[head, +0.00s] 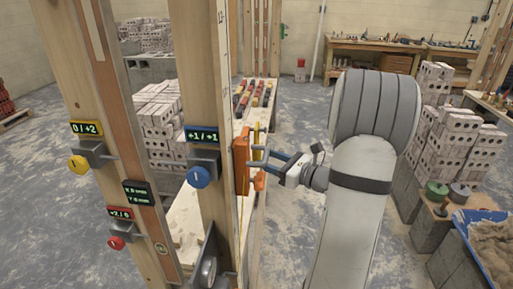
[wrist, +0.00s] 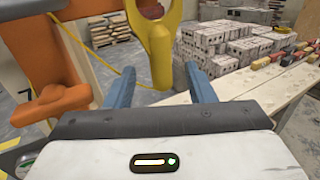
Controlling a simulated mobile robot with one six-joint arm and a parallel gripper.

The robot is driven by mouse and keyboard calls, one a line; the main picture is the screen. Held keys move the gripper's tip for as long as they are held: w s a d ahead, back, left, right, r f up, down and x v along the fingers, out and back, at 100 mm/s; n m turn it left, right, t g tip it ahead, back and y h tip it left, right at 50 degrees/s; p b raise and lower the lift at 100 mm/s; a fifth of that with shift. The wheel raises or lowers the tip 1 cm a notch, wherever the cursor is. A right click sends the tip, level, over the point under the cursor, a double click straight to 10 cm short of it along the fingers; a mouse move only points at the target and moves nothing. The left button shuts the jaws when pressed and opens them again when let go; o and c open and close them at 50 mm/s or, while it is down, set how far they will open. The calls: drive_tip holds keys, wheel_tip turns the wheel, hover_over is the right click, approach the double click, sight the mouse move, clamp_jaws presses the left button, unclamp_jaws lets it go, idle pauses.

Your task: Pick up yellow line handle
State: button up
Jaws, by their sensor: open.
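The yellow line handle (wrist: 161,62) hangs in the upper middle of the wrist view, a rounded upright grip with a ring-like top cut by the frame edge. It also shows in the head view as a thin yellow piece (head: 256,135) beside an orange bracket (head: 241,163) on the wooden post. My gripper (wrist: 160,84) is open, its two blue fingers to either side of the handle's lower end in the picture. In the head view my gripper (head: 263,162) points left at the bracket. I cannot tell whether the handle's lower end is between the fingers or just beyond them.
The orange bracket's arm (wrist: 55,100) is close on the left of my fingers. A plank bench (wrist: 265,88) with coloured tools and brick stacks (wrist: 225,45) lies beyond.

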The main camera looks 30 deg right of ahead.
sight(256, 154)
drive_tip(key=p+x, duration=0.2)
drive_tip(key=x, duration=0.3)
drive_tip(key=shift+w, duration=0.2)
drive_tip(key=c, duration=1.1)
